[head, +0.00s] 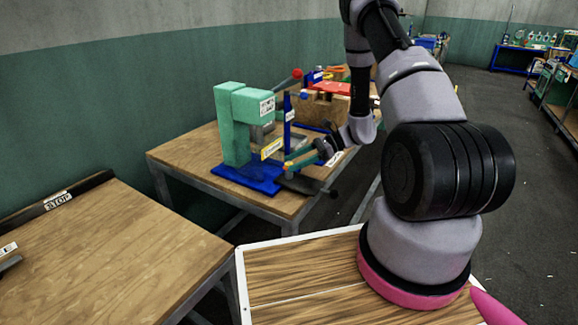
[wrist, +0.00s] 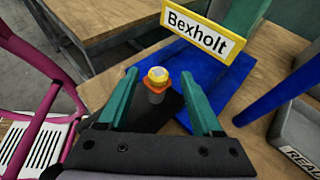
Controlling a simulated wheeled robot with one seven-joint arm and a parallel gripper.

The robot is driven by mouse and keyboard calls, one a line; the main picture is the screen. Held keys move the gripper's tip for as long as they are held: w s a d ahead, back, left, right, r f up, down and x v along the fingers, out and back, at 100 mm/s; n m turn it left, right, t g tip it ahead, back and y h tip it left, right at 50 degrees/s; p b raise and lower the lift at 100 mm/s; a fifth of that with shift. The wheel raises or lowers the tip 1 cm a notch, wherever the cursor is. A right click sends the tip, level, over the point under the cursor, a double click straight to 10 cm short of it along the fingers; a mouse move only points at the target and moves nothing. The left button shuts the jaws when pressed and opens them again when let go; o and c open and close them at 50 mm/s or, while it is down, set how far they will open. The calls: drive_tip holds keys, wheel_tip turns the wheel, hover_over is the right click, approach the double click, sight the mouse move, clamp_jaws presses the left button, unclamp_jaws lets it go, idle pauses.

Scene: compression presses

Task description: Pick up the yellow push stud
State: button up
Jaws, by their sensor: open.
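The yellow push stud (wrist: 157,76) has a yellow cap over an orange ring and a grey body. In the wrist view it stands upright between the two green fingers of my gripper (wrist: 160,108), with a gap on each side. In the head view my gripper (head: 297,160) is at the front of the green press (head: 237,125). There the stud (head: 287,166) is a small yellow-orange spot, partly hidden by the fingers. The stud stands on a dark surface beside the press's blue base (head: 240,178).
A yellow-framed "Bexholt" sign (wrist: 204,31) stands just beyond the fingers. A blue post (wrist: 283,100) and a grey block (wrist: 300,128) are to the right. The wooden bench (head: 195,150) has free room left of the press. A red press (head: 330,89) stands behind.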

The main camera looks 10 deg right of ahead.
drive_tip(key=x, duration=0.5)
drive_tip(key=shift+a+r, duration=0.15)
drive_tip(key=shift+r, duration=0.15)
clamp_jaws()
